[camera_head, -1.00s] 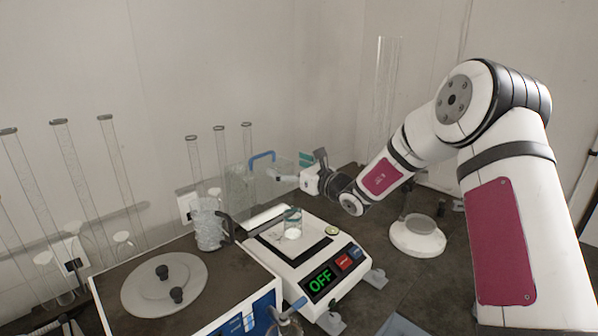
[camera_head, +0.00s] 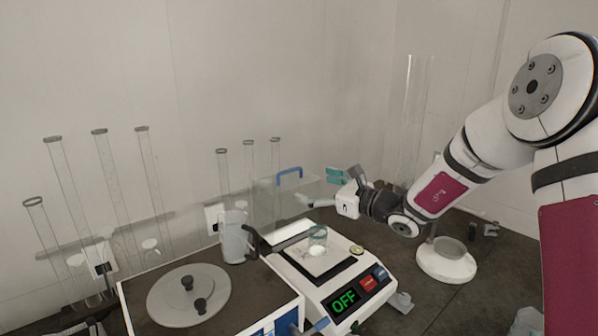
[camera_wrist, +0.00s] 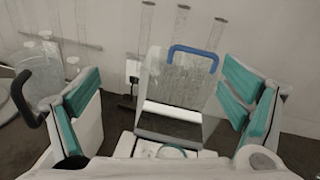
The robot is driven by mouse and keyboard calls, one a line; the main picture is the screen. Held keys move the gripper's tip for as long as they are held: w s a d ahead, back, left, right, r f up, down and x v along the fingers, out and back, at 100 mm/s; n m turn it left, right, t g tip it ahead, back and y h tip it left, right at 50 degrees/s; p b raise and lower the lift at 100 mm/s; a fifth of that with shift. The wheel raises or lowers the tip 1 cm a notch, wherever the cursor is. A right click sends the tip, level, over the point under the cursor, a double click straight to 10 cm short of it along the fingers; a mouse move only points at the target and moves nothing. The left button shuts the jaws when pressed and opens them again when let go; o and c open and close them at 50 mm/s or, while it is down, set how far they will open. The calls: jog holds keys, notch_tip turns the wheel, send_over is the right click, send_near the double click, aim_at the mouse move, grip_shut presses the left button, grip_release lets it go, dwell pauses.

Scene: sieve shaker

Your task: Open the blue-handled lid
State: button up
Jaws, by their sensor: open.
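The lid (camera_wrist: 180,88) is a clear panel with a blue handle (camera_wrist: 193,50) along its top edge. It appears raised at the back of the white balance (camera_head: 343,290), with its handle up, in both views. In the head view the blue handle (camera_head: 289,171) shows just left of my gripper (camera_head: 322,187), while the clear panel is faint. My gripper is open and empty, with teal pads. In the wrist view the handle and panel appear between the spread fingers of my gripper (camera_wrist: 165,95), beyond them and apart from them.
A small glass beaker (camera_head: 318,240) stands on the balance, whose display reads OFF. A clear jug (camera_head: 235,238) and a machine with a round grey lid (camera_head: 188,294) are to the left. Tall glass tubes stand behind. A white round-based stand (camera_head: 446,263) is at right.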

jog(key=s+a+r+n+g+h, duration=0.1)
jog(key=s+a+n+g, duration=0.15)
jog(key=s+n, duration=0.4)
jog(key=s+a+r+n+g+h, duration=0.15)
jog(key=s+n+g, duration=0.25)
jog(key=s, duration=0.6)
jog(key=s+a+r+n+g, duration=0.25)
jog(key=s+n, duration=0.25)
jog(key=s, duration=0.3)
jog(key=s+d+f+n+t+h, duration=0.1)
jog(key=s+d+f+n+h, duration=0.1)
jog(key=s+d+n+h, duration=1.2)
jog(key=w+d+r+m+t+y, duration=0.1)
jog(key=w+d+r+m+t, duration=0.15)
jog(key=w, duration=0.45)
jog(key=w+d+r+m+t+y, duration=0.1)
jog(key=w+d+y, duration=0.15)
jog(key=w, duration=0.45)
jog(key=n+t+y+b, duration=0.1)
jog(key=n+t+y, duration=0.55)
jog(key=y, duration=0.55)
send_near(290, 171)
jog(key=x, duration=1)
jog(key=shift+w+f, duration=0.15)
jog(key=shift+w, duration=0.25)
